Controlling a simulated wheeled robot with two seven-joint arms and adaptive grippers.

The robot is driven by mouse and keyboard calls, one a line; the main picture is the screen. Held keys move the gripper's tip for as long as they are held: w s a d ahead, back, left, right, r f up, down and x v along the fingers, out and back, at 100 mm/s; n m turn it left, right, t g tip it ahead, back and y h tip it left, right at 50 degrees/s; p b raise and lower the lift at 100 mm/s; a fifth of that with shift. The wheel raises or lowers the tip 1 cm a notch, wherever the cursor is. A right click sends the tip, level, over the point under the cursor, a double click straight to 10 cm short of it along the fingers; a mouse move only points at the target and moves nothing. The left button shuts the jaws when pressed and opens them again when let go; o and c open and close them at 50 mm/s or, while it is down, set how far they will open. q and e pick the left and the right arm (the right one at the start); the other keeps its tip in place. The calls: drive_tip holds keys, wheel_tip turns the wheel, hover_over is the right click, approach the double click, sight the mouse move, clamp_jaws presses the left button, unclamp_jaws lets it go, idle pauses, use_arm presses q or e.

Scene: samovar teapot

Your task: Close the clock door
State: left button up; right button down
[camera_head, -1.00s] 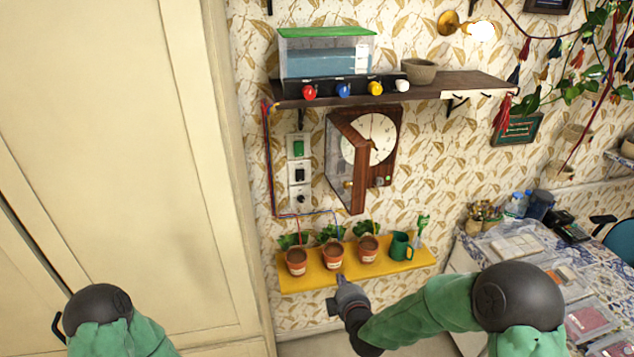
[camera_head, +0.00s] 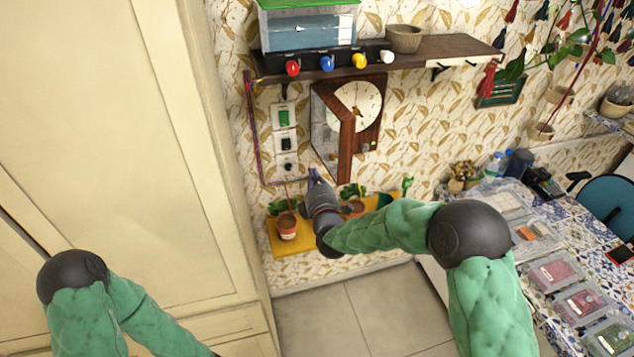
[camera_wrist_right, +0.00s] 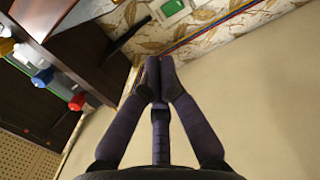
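The wall clock (camera_head: 359,103) hangs below the shelf, with a brown wooden case and a pale round dial. Its glazed wooden door (camera_head: 346,143) stands open, swung out from the wall at the left of the case. My right gripper (camera_head: 314,174) is just below the door's lower end, in front of the wall at its left; I cannot tell whether it touches. In the right wrist view its fingers (camera_wrist_right: 159,72) are together with nothing seen between them. My left arm is at the lower left in the head view, its gripper out of the picture.
The shelf (camera_head: 430,54) above carries a tank, coloured knobs and a bowl (camera_head: 404,38). Switches (camera_head: 284,118) line the wall left of the clock. A yellow plant shelf (camera_head: 292,243) with pots lies below, partly behind my right arm. A tall cream cabinet (camera_head: 110,130) fills the left.

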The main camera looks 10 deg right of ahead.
drive_tip(key=w+d+p, duration=0.1)
drive_tip(key=w+d, duration=0.2)
drive_tip(key=d, duration=0.1)
drive_tip(key=shift+w+f+p, duration=0.1)
drive_tip(key=shift+w+p, duration=0.3)
drive_tip(key=shift+d, duration=0.15)
